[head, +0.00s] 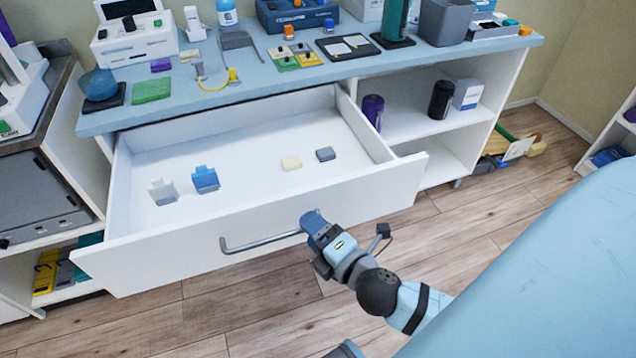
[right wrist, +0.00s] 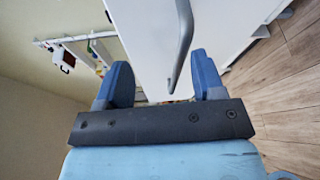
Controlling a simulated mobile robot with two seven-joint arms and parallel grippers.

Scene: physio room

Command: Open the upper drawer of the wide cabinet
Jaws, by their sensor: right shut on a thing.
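The upper drawer (head: 165,262) of the wide cabinet (head: 200,97) is pulled far out, and its white inside shows in the head view. A grey bar handle (head: 258,244) runs along its front. My right gripper (head: 312,222) is at the right end of this handle and shut on it. In the right wrist view the handle (right wrist: 183,40) passes between the blue fingers of the right gripper (right wrist: 162,78). My left gripper is not in view.
Many items stand on the cabinet top. Wooden floor (head: 240,310) is clear below the drawer.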

